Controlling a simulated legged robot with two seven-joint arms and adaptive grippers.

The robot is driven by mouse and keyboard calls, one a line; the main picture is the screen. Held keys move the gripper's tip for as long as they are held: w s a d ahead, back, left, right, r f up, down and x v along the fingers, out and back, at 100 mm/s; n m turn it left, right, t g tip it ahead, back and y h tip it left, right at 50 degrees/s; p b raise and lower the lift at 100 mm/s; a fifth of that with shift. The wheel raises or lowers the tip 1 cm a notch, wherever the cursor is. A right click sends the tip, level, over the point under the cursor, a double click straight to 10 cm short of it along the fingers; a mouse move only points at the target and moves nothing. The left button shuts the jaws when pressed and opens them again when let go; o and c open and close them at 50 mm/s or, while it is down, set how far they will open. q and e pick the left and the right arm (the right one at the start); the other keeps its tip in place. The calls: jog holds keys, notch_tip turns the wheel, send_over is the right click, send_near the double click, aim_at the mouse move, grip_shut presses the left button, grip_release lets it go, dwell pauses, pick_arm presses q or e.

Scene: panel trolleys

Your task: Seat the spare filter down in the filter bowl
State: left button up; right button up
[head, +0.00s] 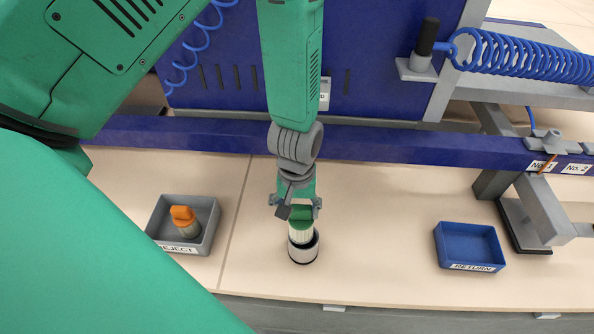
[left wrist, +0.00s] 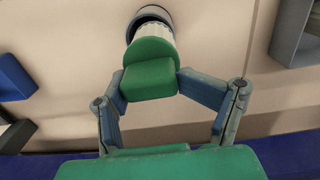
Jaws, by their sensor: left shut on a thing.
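The spare filter (head: 301,232) has a green cap and a pale ribbed body. My left gripper (head: 297,211) is shut on its green cap. In the left wrist view the fingers (left wrist: 150,83) press on both sides of the cap, and the filter (left wrist: 150,50) hangs beyond them. The filter bowl (head: 304,249) is a grey cup with a dark rim on the bench, directly below the filter. In the left wrist view the bowl (left wrist: 149,14) surrounds the filter's lower end. How deep the filter sits is hidden. My right gripper is not in view.
A grey REJECT tray (head: 208,237) holding an orange-capped filter (head: 185,221) stands left. An empty blue RETURN tray (head: 470,246) stands right. A blue rail (head: 400,148) crosses behind. The bench around the bowl is clear.

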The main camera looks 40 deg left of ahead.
aim_at(301, 221)
pick_arm(q)
jog(key=shift+d+r, duration=0.1)
jog(key=shift+d, duration=0.3)
jog(key=shift+a+f, duration=0.15)
jog(key=shift+f, duration=0.25)
jog(key=shift+f+b, duration=1.15)
jog(key=shift+f, duration=0.6)
jog(key=shift+p, duration=0.3)
jog(key=shift+f+b, duration=1.05)
jog(key=shift+f, duration=0.75)
jog(key=o, duration=2)
jog(key=shift+r, duration=0.2)
